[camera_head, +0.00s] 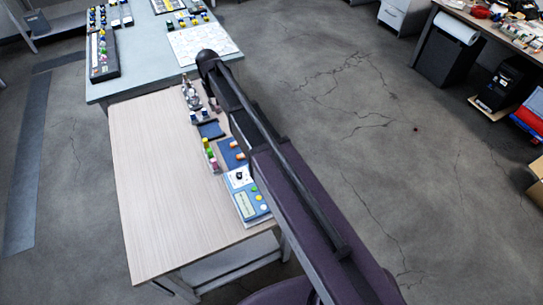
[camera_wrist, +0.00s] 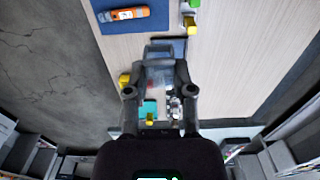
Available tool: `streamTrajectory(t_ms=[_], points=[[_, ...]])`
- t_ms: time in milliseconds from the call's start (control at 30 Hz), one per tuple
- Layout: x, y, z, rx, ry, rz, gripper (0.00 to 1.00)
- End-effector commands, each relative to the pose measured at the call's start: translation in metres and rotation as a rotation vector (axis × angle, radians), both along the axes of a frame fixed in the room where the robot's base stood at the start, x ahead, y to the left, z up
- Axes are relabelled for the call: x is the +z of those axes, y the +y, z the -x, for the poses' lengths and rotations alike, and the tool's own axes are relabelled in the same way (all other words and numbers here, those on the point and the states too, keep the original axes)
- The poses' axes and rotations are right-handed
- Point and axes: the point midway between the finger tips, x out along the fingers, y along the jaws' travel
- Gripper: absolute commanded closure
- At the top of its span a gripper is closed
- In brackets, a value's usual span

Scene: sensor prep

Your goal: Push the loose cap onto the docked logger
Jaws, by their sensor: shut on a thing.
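My gripper (camera_wrist: 159,68) points down over the wooden table in the wrist view. Its fingers are shut on a small grey-blue piece (camera_wrist: 158,76), blurred and partly covered by the fingers; I cannot tell whether it is the cap. An orange logger with a white label (camera_wrist: 126,13) lies on a blue mat (camera_wrist: 108,27), apart from my gripper. In the head view, orange pieces (camera_head: 237,143) show on the blue mat (camera_head: 226,151) beside my arm. My arm hides the gripper there. I cannot make out a dock clearly.
A strip of small coloured blocks (camera_head: 210,153) and a blue device with a screen (camera_head: 247,203) stand near my arm. A dark blue pad (camera_head: 211,130) and metal fittings (camera_head: 190,95) lie farther along. The left part of the wooden table (camera_head: 155,180) is clear.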

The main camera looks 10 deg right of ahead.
Motion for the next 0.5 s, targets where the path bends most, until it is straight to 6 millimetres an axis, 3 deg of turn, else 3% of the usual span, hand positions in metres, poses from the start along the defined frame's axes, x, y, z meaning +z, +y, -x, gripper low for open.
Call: streamTrajectory(t_ms=[33,200,500], points=[[0.015,0.0,0.0,0.0,0.0,0.0,0.95],[0.032,0.0,0.0,0.0,0.0,0.0,0.95],[0.039,0.0,0.0,0.0,0.0,0.0,0.95]])
